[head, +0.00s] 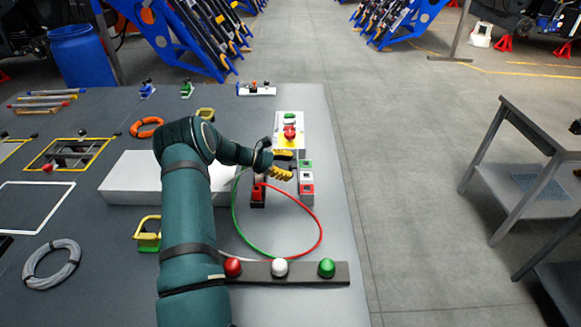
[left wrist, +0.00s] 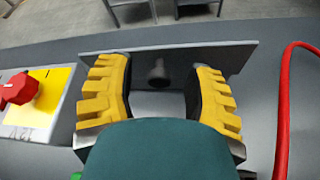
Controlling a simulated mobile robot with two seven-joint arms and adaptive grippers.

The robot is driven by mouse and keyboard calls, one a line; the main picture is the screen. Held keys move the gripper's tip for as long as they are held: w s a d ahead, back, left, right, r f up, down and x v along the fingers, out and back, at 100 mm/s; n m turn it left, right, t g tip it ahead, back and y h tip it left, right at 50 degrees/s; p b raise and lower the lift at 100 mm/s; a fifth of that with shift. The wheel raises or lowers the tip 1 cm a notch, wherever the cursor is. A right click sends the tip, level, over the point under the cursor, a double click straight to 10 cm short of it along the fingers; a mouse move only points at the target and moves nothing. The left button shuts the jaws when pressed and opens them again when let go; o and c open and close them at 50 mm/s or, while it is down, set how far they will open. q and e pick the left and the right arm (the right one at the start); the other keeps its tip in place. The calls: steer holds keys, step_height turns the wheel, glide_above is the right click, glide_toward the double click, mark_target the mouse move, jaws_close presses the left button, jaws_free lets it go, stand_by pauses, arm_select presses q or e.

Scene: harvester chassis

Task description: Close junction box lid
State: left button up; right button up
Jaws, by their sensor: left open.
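My left gripper (head: 285,163) is open above the right side of the grey table. Its two yellow ridged fingers also show in the left wrist view (left wrist: 160,97), spread apart with a gap between them. A grey panel (left wrist: 140,65), which looks like the junction box lid, lies across that gap, with a dark round knob (left wrist: 158,72) between the fingers. I cannot tell whether the fingers touch the knob, or how far the lid is tilted. In the head view my gripper hides much of this area. My right gripper is not in view.
A control box with a red button (head: 290,132) stands just behind my gripper. A green, white and red block (head: 306,180) stands beside it. Red and green wires (head: 321,235) loop in front. A dark bar with coloured domes (head: 280,268) lies nearer. A white box (head: 128,180) is left.

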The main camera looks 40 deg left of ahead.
arm_select(q)
steer(key=shift+w+d+f, duration=0.2)
steer(key=shift+w+d, duration=0.15)
jaws_close()
steer(key=shift+r, duration=0.1)
